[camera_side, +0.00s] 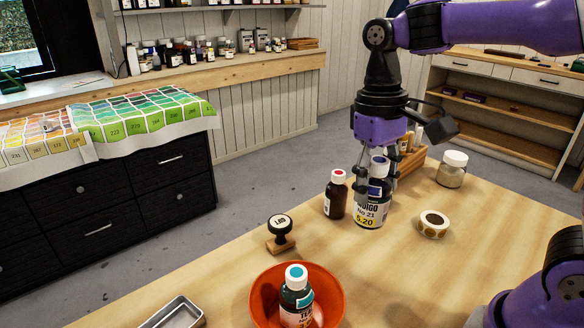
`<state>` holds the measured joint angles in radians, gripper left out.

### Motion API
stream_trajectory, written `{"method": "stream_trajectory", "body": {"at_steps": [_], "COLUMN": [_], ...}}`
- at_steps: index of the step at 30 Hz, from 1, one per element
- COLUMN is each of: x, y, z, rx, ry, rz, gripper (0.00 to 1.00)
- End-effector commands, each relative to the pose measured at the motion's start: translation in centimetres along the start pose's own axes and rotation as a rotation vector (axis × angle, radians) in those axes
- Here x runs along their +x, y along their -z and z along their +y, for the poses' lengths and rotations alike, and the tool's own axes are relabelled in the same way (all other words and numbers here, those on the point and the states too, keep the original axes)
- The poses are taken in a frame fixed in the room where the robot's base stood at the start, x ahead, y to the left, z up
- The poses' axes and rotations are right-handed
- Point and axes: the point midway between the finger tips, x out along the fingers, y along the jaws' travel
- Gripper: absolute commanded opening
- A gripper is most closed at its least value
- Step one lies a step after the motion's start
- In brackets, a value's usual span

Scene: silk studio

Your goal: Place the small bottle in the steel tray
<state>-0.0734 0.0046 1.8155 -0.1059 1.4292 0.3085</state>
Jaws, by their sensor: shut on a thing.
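My gripper (377,172) points down and is shut around the cap and neck of a dark blue bottle (371,210). This bottle has a white and yellow label reading INDIGO No 21, 5.20. It looks upright, and I cannot tell whether its base touches the table. A smaller brown bottle (336,199) with a red-topped white cap stands just left of it. The steel tray (176,314) lies at the bottom left, cut by the frame edge. The part of it that shows is empty.
An orange bowl (332,287) holding a teal-capped bottle (296,299) and a stamp (281,236) lie on the near side. A tape roll (433,224) and a pale jar (452,170) stand to the right. A wooden rack (409,164) is behind my gripper.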

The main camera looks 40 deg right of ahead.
Motion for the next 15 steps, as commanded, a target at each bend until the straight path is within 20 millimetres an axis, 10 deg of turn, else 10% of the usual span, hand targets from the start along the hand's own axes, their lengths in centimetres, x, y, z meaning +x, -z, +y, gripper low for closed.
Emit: {"method": "stream_trajectory", "body": {"at_steps": [9,15], "x": [2.0,3.6], "y": [-7.6,-7.7], "z": [-2.9,-1.4], "rx": [0.237,0.291], "ry": [0.035,0.042], "rz": [-0.002,-0.01], "gripper": [0.08,0.08]}}
